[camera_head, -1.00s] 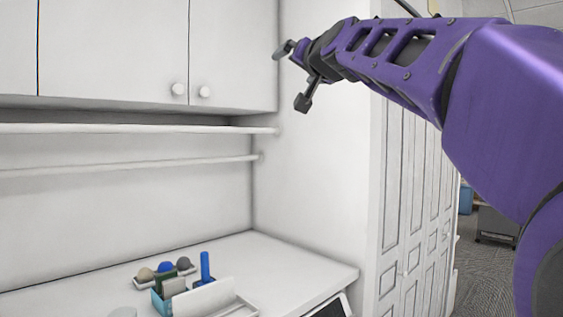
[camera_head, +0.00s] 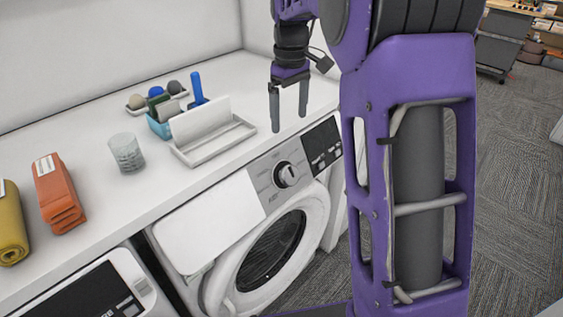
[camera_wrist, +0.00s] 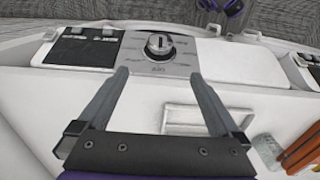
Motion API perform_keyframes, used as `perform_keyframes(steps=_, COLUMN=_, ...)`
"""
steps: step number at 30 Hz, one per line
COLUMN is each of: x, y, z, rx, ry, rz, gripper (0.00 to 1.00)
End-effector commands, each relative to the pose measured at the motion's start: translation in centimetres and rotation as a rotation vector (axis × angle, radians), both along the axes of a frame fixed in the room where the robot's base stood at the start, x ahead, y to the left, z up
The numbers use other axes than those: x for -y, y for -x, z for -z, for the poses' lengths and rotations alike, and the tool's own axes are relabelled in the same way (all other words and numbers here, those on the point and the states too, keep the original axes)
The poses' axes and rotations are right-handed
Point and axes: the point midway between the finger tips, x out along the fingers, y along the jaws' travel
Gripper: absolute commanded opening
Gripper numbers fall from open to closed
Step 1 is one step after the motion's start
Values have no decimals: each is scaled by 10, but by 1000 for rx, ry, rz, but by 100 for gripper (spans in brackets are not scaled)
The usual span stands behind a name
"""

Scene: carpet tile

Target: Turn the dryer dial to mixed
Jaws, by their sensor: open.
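The dryer dial (camera_head: 287,175) is a round silver knob on the grey control panel of the front-loading machine (camera_head: 240,240). The dial also shows in the wrist view (camera_wrist: 159,45), beyond my fingertips and near the middle between them. The panel markings are too small to read. My gripper (camera_head: 289,125) points down above the counter's front edge, above the panel and apart from the dial. Its two fingers are spread with nothing between them; they also show in the wrist view (camera_wrist: 160,80).
A dark display (camera_head: 322,145) sits right of the dial. On the counter stand a white tray (camera_head: 213,140), a glass (camera_head: 127,152), a blue box (camera_head: 160,125), orange towels (camera_head: 58,193) and a yellow towel roll (camera_head: 12,222). A second machine (camera_head: 95,290) stands at lower left.

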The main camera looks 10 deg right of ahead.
Motion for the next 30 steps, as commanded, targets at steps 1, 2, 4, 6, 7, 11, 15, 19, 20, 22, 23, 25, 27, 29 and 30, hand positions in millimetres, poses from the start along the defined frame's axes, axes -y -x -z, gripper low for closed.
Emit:
perform_keyframes(steps=1, x=0, y=1, z=6, rx=-6, ry=1, rz=-1, gripper=100)
perform_keyframes(steps=2, x=0, y=1, z=9, rx=-7, ry=0, rz=-1, gripper=100)
perform_keyframes(steps=4, x=0, y=1, z=19, rx=-5, ry=0, rz=-1, gripper=100)
perform_keyframes(steps=6, x=0, y=1, z=33, rx=-6, ry=-1, rz=0, gripper=100)
perform_keyframes(steps=7, x=0, y=1, z=40, rx=-6, ry=0, rz=0, gripper=100)
perform_keyframes(steps=11, x=0, y=1, z=68, rx=-6, ry=-1, rz=1, gripper=100)
perform_keyframes(steps=15, x=0, y=1, z=99, rx=-5, ry=0, rz=1, gripper=100)
perform_keyframes(steps=19, x=0, y=1, z=127, rx=-5, ry=0, rz=0, gripper=100)
perform_keyframes(steps=20, x=0, y=1, z=132, rx=-3, ry=0, rz=0, gripper=100)
perform_keyframes(steps=22, x=-1, y=1, z=144, rx=-3, ry=0, rz=1, gripper=100)
perform_keyframes(steps=23, x=0, y=1, z=149, rx=-3, ry=-1, rz=1, gripper=100)
perform_keyframes(steps=25, x=-1, y=0, z=157, rx=-1, ry=-2, rz=1, gripper=100)
perform_keyframes(steps=27, x=0, y=0, z=164, rx=-2, ry=-1, rz=2, gripper=100)
perform_keyframes(steps=29, x=0, y=0, z=168, rx=-1, ry=-1, rz=2, gripper=100)
perform_keyframes(steps=30, x=0, y=0, z=169, rx=1, ry=-1, rz=2, gripper=100)
